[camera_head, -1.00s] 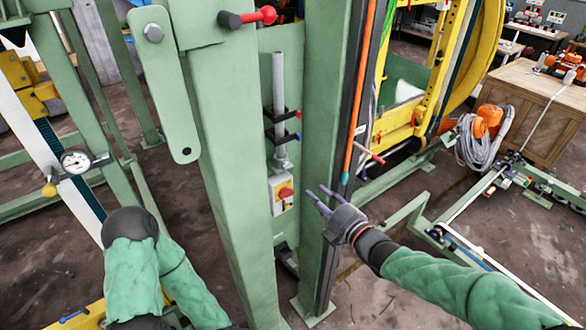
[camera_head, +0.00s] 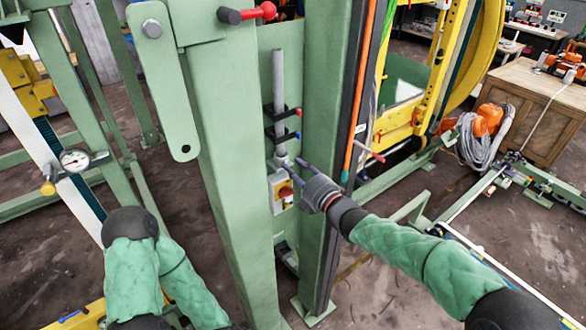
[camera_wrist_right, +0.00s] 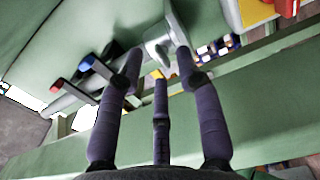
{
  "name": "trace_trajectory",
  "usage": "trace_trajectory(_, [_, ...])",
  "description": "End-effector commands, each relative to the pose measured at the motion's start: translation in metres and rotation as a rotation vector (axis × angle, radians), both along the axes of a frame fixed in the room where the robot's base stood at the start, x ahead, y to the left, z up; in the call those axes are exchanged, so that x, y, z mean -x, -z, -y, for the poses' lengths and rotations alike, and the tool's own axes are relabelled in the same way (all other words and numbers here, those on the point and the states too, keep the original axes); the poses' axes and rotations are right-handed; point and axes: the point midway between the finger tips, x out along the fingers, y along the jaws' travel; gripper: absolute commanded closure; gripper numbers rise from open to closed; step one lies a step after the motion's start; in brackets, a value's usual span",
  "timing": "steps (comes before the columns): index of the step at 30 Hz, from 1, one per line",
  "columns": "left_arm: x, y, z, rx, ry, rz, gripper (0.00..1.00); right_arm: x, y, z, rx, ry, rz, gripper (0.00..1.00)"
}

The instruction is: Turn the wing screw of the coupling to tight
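The coupling is the grey fitting at the lower end of an upright grey pipe (camera_head: 279,85) between two green posts. Its body (camera_wrist_right: 157,34) and a small pale wing screw (camera_wrist_right: 162,54) show in the right wrist view. The wing screw is too small to make out in the head view. My right gripper (camera_head: 286,167) reaches in from the right at the coupling. In the wrist view its purple fingers (camera_wrist_right: 159,60) are spread on either side of the wing screw, with a gap between the tips. Contact is not clear. My left gripper is out of view.
Two black levers with a red tip (camera_wrist_right: 56,86) and a blue tip (camera_wrist_right: 87,62) stick out of the pipe. Green posts (camera_head: 232,190) stand close on both sides.

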Motion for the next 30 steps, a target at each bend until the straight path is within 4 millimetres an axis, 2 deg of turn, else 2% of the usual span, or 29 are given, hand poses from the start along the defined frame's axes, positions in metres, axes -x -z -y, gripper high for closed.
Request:
trace_trajectory(6, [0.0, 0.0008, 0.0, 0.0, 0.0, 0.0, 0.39, -0.0095, 0.0001, -0.0077, 0.0, -0.001, 0.0, 0.64])
trace_trajectory(15, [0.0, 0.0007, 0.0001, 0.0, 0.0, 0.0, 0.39, -0.0105, -0.0002, -0.008, 0.0, 0.0, 0.0, 0.64])
trace_trajectory(19, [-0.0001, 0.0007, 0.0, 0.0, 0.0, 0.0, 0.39, -0.0104, -0.0001, -0.0079, 0.0, 0.0, 0.0, 1.0])
trace_trajectory(30, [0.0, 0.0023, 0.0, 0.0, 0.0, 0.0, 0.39, -0.0103, 0.001, -0.0079, -0.016, 0.0, -0.013, 1.0])
